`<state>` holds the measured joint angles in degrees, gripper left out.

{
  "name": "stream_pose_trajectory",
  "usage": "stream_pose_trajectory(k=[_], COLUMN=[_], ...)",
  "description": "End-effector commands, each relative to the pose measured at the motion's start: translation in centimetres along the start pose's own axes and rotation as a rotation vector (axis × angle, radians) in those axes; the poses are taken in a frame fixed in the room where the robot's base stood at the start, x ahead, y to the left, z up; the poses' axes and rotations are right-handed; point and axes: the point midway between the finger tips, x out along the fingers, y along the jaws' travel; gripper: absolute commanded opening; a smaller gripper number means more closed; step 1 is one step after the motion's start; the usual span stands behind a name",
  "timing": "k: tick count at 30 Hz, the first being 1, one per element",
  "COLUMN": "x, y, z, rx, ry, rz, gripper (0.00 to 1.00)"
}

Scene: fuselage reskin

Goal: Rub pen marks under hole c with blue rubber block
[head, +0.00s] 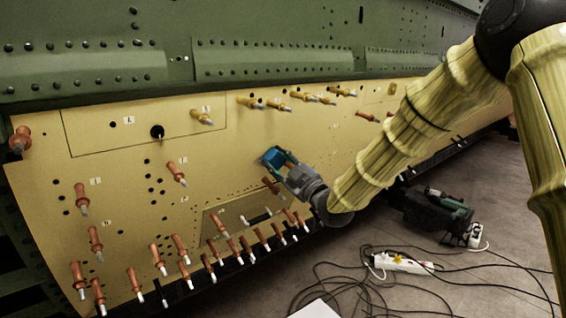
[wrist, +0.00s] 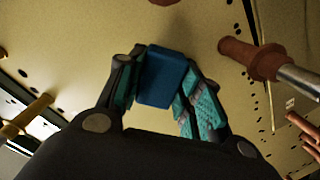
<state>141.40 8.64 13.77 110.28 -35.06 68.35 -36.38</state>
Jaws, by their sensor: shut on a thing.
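My gripper (head: 283,163) is shut on the blue rubber block (head: 271,157) and holds it at the yellow fuselage panel (head: 240,140). In the wrist view the blue block (wrist: 163,77) sits between the teal-padded fingers of my gripper (wrist: 160,85). I cannot tell whether the block touches the panel. Several small letter labels and dark holes show on the panel, such as the label "L" (head: 129,120) at the upper left. The labels are too small to pick out hole c. No pen marks can be made out, and the block and fingers hide part of the panel.
Copper-coloured pins (head: 178,172) stick out across the panel, several along its lower edge. One copper pin (wrist: 252,58) stands right of the block in the wrist view. Brass pins (head: 277,104) line the upper part. Cables and a power strip (head: 402,263) lie on the floor.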

Motion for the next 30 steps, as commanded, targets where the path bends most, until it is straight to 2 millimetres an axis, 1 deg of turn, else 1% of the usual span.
stream_pose_trajectory(k=[6, 14, 30], x=[0.2, 0.3, 0.1], y=[-1.3, -1.9, -4.5], z=[-1.2, -1.8, -4.1], rx=[0.0, 0.0, 0.0], ry=[0.004, 0.007, 0.007], rz=[-0.003, -0.004, -0.005], gripper=[0.16, 0.16, 0.16])
